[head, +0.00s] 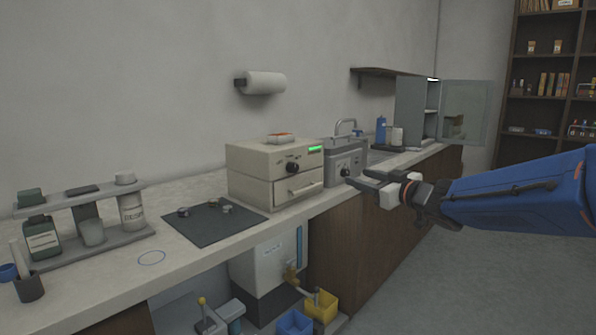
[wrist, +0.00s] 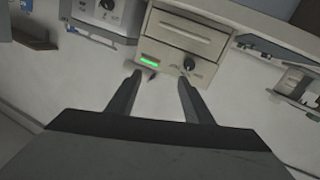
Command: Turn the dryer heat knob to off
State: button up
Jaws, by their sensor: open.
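A beige box with a front drawer (head: 272,168) stands on the counter. It has a dark round knob (head: 292,168) and a lit green display (head: 315,149). I take it as the dryer, but no label is readable. In the wrist view the knob (wrist: 188,65) and green display (wrist: 149,64) show just beyond my fingertips. The knob's pointer setting is too small to tell. A grey unit (head: 344,158) beside it has its own dark knob (head: 346,171). My gripper (head: 360,180) is open and empty, right of the box and apart from it in the head view.
A dark mat (head: 197,231) with small metal pieces lies left of the box. A bottle rack (head: 90,250) stands farther left. A faucet (head: 345,126) and a grey cabinet with an open door (head: 465,112) are behind. The floor at right (head: 440,285) is clear.

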aim_at(295, 169)
jog(key=w+a+n+g+y, duration=0.1)
jog(key=w+a, duration=0.2)
jog(key=a, duration=0.3)
jog(key=w+a+n+g+y, duration=0.1)
jog(key=w+a, duration=0.3)
jog(key=a, duration=0.2)
jog(key=w+a+f+g+y, duration=0.1)
jog(key=w+a, duration=0.2)
jog(key=a, duration=0.4)
jog(key=shift+w+a+n+y, duration=0.1)
jog(key=shift+w+n+y, duration=0.25)
jog(key=shift+n+y, duration=0.05)
jog(key=shift+c, duration=0.4)
jog(key=c, duration=1)
